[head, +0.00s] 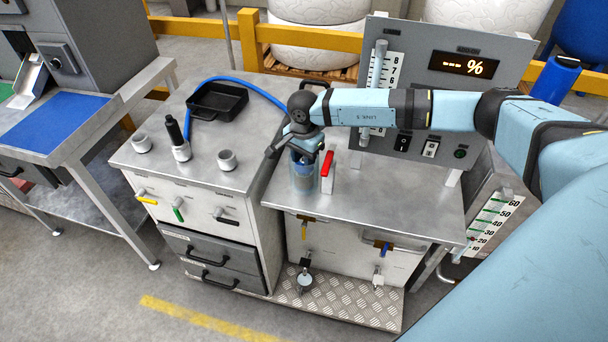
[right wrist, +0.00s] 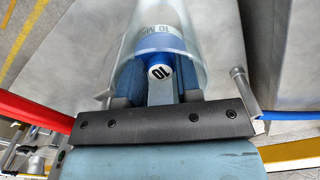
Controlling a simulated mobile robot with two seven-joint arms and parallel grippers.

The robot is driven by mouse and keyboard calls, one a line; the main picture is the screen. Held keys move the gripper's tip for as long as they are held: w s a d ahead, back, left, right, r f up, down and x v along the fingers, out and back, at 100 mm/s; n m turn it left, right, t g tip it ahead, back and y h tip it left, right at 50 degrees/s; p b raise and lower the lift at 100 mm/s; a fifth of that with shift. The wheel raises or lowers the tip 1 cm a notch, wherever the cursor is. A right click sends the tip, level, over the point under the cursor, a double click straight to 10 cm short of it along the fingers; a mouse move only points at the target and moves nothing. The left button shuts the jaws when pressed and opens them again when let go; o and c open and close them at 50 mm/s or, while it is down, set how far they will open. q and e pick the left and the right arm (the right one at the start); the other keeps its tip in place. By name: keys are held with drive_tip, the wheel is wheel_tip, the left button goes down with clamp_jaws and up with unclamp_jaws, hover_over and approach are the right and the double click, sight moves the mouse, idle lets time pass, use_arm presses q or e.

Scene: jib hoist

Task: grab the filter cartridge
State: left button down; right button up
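The filter cartridge (right wrist: 157,62) has a blue end marked "10" and a pale label. It sits inside a clear cylinder (head: 304,184) on the right-hand metal bench. In the head view only some blue of it shows through the clear wall. My right gripper (head: 306,156) is at the cylinder's top. In the right wrist view the two blue-grey fingers (right wrist: 158,84) lie on either side of the cartridge's blue end, very close to it. I cannot tell whether they touch or press on it. My left gripper is not in view.
A grey panel (head: 435,95) with a display and switches rises behind. The bench's right front is clear.

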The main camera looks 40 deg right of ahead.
clamp_jaws()
drive_tip(key=shift+r, duration=0.15)
